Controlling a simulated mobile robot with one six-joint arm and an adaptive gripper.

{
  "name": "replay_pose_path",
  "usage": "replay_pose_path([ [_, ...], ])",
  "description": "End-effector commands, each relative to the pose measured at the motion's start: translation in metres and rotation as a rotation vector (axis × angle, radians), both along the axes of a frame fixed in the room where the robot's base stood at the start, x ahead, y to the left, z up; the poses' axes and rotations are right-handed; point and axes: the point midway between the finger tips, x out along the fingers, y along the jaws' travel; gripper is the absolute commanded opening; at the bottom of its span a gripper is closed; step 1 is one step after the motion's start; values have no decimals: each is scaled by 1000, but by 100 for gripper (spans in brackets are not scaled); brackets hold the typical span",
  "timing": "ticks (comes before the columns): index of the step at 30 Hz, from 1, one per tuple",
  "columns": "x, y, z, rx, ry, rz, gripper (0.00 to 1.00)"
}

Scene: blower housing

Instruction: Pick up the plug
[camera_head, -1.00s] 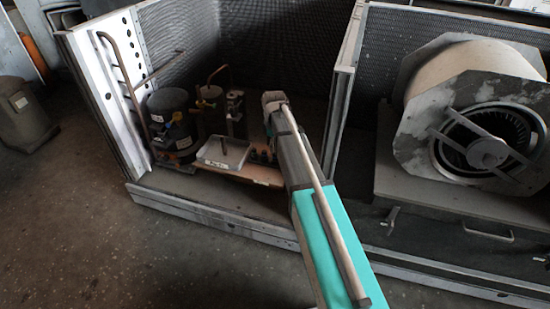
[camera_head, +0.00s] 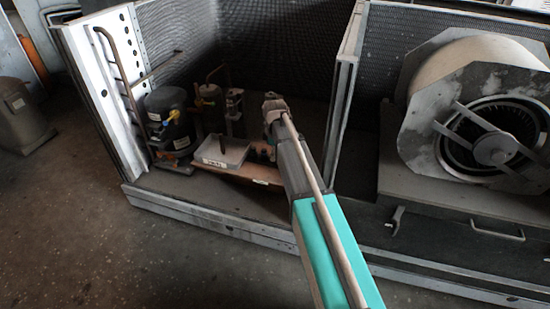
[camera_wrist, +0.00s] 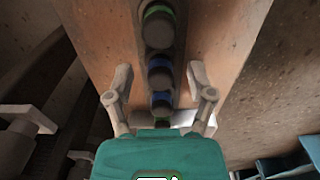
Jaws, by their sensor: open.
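In the wrist view, several dark round plug-like caps with green or blue rings stand in a row on a dark strip. I cannot tell which one is the plug; a blue-ringed cap (camera_wrist: 160,73) lies between the fingertips, with a green-ringed cap (camera_wrist: 158,27) farther off. My gripper (camera_wrist: 160,76) is open, one finger on each side of the row. No finger visibly grips a cap. The teal body covers the near end of the row. In the head view, my arm reaches over the brown board and mostly hides the row.
A brown board (camera_head: 238,172) carries a white tray (camera_head: 208,162) with an upright dark pin. A black compressor (camera_head: 168,122) and pipes stand to the left. A metal divider (camera_head: 340,105) is close on the right, with the blower (camera_head: 470,110) beyond it.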

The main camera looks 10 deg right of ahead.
Motion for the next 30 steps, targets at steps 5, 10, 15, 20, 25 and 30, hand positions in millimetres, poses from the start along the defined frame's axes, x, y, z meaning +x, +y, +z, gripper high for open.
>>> replay_pose_path([
  [5,0,0,0,0,0,0,70],
  [10,0,0,0,0,0,0,70],
  [15,0,0,0,0,0,0,61],
  [20,0,0,0,0,0,0,31],
  [25,0,0,0,0,0,0,4],
  [30,0,0,0,0,0,0,4],
])
